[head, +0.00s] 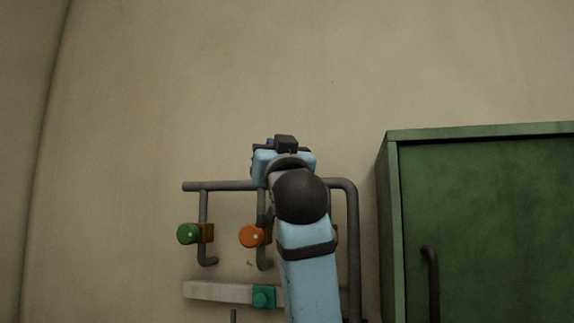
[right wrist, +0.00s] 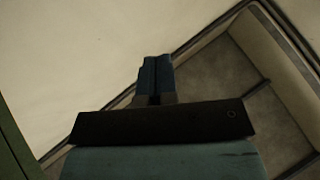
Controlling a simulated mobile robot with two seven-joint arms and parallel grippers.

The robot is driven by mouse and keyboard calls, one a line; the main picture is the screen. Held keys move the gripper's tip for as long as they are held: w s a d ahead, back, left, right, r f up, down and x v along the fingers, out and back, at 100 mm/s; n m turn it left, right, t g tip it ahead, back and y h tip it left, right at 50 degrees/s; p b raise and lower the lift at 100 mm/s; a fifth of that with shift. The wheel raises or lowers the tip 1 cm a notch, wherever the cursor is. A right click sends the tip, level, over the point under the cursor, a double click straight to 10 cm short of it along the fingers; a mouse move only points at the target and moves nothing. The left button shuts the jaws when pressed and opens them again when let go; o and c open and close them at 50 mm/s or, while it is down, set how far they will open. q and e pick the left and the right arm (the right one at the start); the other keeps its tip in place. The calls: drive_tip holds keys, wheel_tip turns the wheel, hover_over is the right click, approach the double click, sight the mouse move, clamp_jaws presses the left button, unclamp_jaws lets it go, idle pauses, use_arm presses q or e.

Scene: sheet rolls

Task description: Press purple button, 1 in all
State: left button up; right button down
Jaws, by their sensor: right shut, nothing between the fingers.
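No purple button shows in either view. In the head view a green button (head: 188,234) and an orange button (head: 251,236) sit on brown mounts on the pipe rack. My right arm covers the rack just right of the orange button, where only a sliver of another brown mount shows at its edge. In the right wrist view my right gripper (right wrist: 154,62) is shut, its two blue fingers together with nothing between them. Its fingers are not clear in the head view. My left gripper is in neither view.
A grey pipe rack (head: 353,250) is fixed to the beige wall (head: 200,90). A pale bar (head: 215,291) with a teal block (head: 263,297) runs below the buttons. A green cabinet (head: 490,220) with a dark handle (head: 433,285) stands at right. The upper wall is clear.

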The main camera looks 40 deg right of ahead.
drive_tip(key=w+d, duration=0.5)
drive_tip(key=d, duration=0.1)
drive_tip(key=shift+w+d, duration=0.4)
drive_tip(key=shift+w+d, duration=0.1)
idle(2.0)
drive_tip(key=shift+w+d, duration=0.15)
drive_tip(key=shift+d, duration=0.1)
drive_tip(key=shift+w+d, duration=0.35)
drive_tip(key=shift+d, duration=0.05)
idle(0.9)
drive_tip(key=shift+a, duration=0.1)
drive_tip(key=shift+s+a+f, duration=0.1)
drive_tip(key=shift+s+a, duration=0.45)
drive_tip(key=shift+a, duration=0.05)
idle(0.3)
drive_tip(key=shift+s+a, duration=1.65)
drive_tip(key=shift+a, duration=0.25)
